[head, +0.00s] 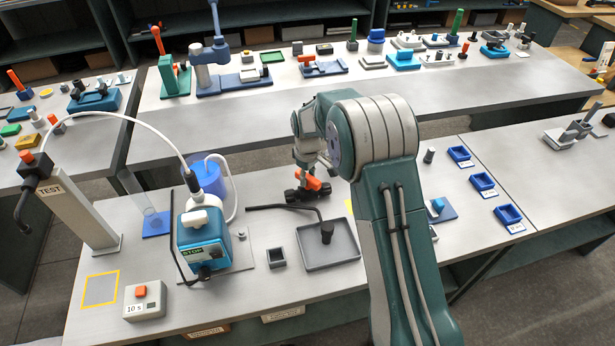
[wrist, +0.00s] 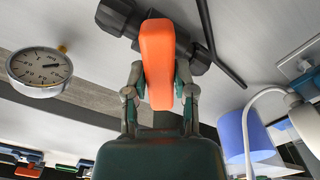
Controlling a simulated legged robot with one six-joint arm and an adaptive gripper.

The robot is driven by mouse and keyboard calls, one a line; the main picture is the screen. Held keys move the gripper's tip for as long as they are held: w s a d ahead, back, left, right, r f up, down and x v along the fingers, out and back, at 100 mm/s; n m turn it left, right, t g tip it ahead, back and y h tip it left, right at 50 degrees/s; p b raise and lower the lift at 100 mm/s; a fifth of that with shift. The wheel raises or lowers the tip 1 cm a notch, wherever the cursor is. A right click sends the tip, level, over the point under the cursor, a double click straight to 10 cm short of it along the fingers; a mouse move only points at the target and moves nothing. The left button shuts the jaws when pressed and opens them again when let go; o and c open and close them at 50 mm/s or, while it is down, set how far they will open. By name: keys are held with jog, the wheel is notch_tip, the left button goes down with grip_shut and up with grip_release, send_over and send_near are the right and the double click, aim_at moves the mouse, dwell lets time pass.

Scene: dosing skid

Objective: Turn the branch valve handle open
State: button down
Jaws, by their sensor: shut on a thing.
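The branch valve has an orange handle (head: 313,180) on a black body (head: 296,195), near the middle of the bench in the head view. In the wrist view the orange handle (wrist: 157,62) stands between my two fingers, in front of the black valve body (wrist: 185,45). My gripper (wrist: 157,88) is shut on the handle, one finger on each side. In the head view my gripper (head: 305,165) is partly hidden by my arm.
A grey tray (head: 327,257) lies below a black pipe (head: 285,207) left of my arm. The blue dosing pump (head: 205,240) and a blue beaker (head: 207,178) stand further left. A round gauge (wrist: 40,68) shows in the wrist view. Blue holders (head: 482,182) line the right.

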aim_at(307, 175)
jog(key=n, duration=0.5)
jog(key=shift+f+n, duration=0.15)
jog(key=shift+n, duration=0.15)
jog(key=n, duration=0.5)
jog(key=shift+n, duration=0.3)
jog(key=shift+c, duration=2.2)
grip_release()
notch_tip(307, 175, up, 12)
